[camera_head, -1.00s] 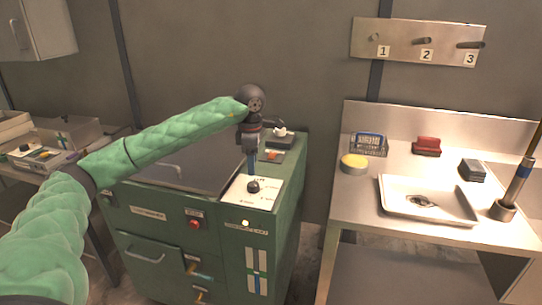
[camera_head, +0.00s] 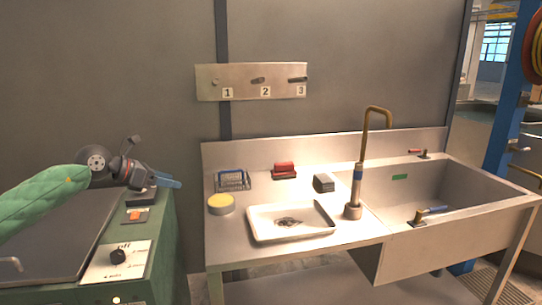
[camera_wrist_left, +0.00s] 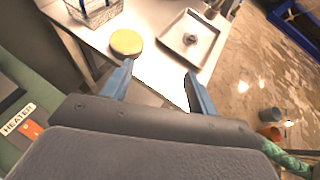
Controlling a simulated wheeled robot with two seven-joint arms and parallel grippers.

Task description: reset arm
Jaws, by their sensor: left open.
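My left arm comes in from the left in a green padded sleeve. My left gripper (camera_head: 170,182) is above the right side of the green cabinet (camera_head: 160,250), with its blue fingers pointing right toward the steel sink table (camera_head: 225,253). In the left wrist view its two blue fingers (camera_wrist_left: 158,90) stand apart with nothing between them. Beyond the fingertips lie a yellow round pad (camera_wrist_left: 127,42) and a white tray (camera_wrist_left: 172,52). My right gripper is not in view.
The table holds the yellow pad (camera_head: 221,204), a wire basket (camera_head: 233,180), a red block (camera_head: 284,170), a dark grey block (camera_head: 323,182) and the tray (camera_head: 262,234). A tall tap (camera_head: 354,200) stands left of the sink (camera_head: 440,190). A numbered peg board (camera_head: 250,93) hangs above.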

